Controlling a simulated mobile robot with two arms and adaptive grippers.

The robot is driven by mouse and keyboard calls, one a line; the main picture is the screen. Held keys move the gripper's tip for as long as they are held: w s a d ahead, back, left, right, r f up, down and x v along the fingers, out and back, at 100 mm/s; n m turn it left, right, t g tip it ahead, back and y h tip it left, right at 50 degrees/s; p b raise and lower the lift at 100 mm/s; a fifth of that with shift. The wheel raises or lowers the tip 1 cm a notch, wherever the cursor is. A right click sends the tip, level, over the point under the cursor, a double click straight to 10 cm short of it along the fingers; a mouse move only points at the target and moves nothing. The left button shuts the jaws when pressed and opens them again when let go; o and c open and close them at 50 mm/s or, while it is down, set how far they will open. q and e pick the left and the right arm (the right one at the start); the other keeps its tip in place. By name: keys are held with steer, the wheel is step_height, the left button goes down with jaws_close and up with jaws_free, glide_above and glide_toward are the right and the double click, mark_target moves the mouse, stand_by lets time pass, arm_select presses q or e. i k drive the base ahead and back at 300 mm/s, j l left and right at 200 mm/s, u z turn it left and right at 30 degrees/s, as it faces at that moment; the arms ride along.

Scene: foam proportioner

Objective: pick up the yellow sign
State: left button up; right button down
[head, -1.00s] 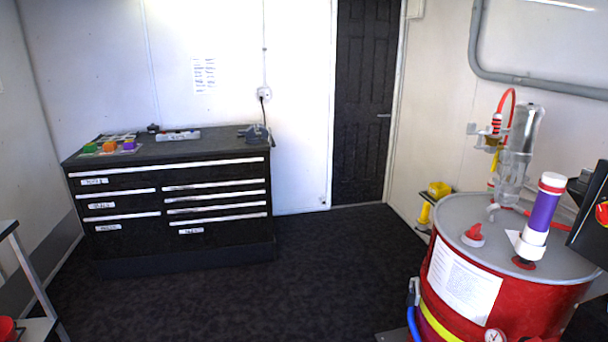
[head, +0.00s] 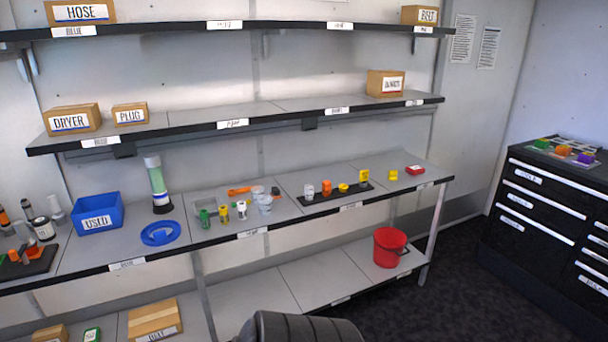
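A small upright yellow piece with dark marks (head: 364,175), which looks like the yellow sign, stands at the right end of a dark strip (head: 335,194) on the middle-height shelf. The strip also holds a white, an orange and a low yellow piece. Another small yellow block (head: 393,175) sits just right of the strip, beside a red box (head: 414,170). I cannot read any marking on it. Neither of my grippers shows in the head view.
The long shelf unit (head: 250,237) fills the left and middle. It holds a blue bin (head: 97,213), a blue ring (head: 160,233), bottles and labelled boxes. A red bucket (head: 390,247) stands on the lower shelf. A black drawer cabinet (head: 545,240) is at right, with dark open floor before it.

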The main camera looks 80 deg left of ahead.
mark_target(363, 174)
steer(key=u, duration=2.35)
steer(key=z, duration=3.3)
steer(key=u, duration=3.3)
